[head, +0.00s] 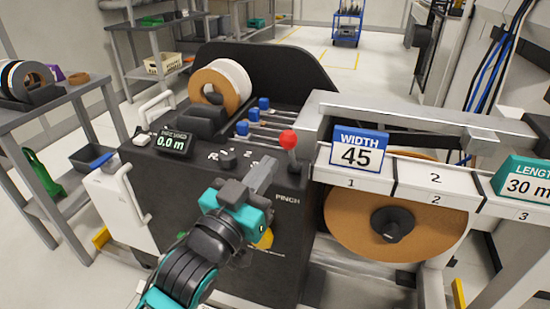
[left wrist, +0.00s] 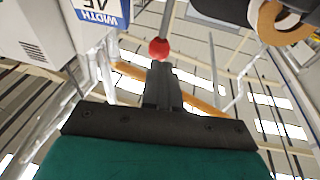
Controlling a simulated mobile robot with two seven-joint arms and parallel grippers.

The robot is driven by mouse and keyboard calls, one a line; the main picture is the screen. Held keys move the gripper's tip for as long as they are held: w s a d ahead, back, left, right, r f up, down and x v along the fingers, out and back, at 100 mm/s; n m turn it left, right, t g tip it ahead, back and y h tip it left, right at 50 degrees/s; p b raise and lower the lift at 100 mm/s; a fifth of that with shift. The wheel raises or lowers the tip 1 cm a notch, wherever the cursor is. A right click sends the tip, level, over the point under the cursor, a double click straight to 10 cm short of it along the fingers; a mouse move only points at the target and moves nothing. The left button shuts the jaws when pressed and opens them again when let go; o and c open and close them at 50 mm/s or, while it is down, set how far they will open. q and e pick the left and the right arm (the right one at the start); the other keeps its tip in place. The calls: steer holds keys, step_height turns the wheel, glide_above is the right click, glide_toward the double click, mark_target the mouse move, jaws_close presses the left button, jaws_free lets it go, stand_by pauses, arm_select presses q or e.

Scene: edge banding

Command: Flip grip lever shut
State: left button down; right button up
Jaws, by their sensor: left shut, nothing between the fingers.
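The grip lever is a short metal rod with a red ball (head: 289,140) on top, standing close to upright on the black machine (head: 180,190), near a label that reads PINCH. My left gripper (head: 268,168) is shut and empty, just left of the lever and a little below the ball in the head view. In the left wrist view the red ball (left wrist: 159,48) is just beyond the tips of my shut fingers (left wrist: 161,70). I cannot tell whether they touch. My right gripper is in neither view.
A WIDTH 45 sign (head: 358,152) and a metal beam (head: 410,118) stand right of the lever. A large brown roll (head: 350,222) hangs below them. Blue-capped rods (head: 264,103) and a small display (head: 173,142) sit on the machine top. A grey shelf (head: 60,115) stands left.

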mark_target(283, 134)
arm_select(q)
steer(key=shift+x, duration=1.9)
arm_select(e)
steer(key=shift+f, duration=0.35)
arm_select(q)
steer(key=w+r+g+p, duration=0.1)
steer(key=w+r+p, duration=0.1)
steer(key=p, duration=0.4)
steer(key=w+d+r+g+y+p, duration=0.1)
steer(key=w+r+p, duration=0.1)
steer(key=p, duration=0.4)
steer(key=shift+d+n+g, duration=0.2)
steer(key=shift+n+g, duration=0.1)
steer(key=w+a+p+x, duration=0.1)
steer(key=a+p+x, duration=0.1)
steer(key=x, duration=0.8)
steer(key=shift+w+r, duration=0.15)
steer(key=shift+r, duration=0.25)
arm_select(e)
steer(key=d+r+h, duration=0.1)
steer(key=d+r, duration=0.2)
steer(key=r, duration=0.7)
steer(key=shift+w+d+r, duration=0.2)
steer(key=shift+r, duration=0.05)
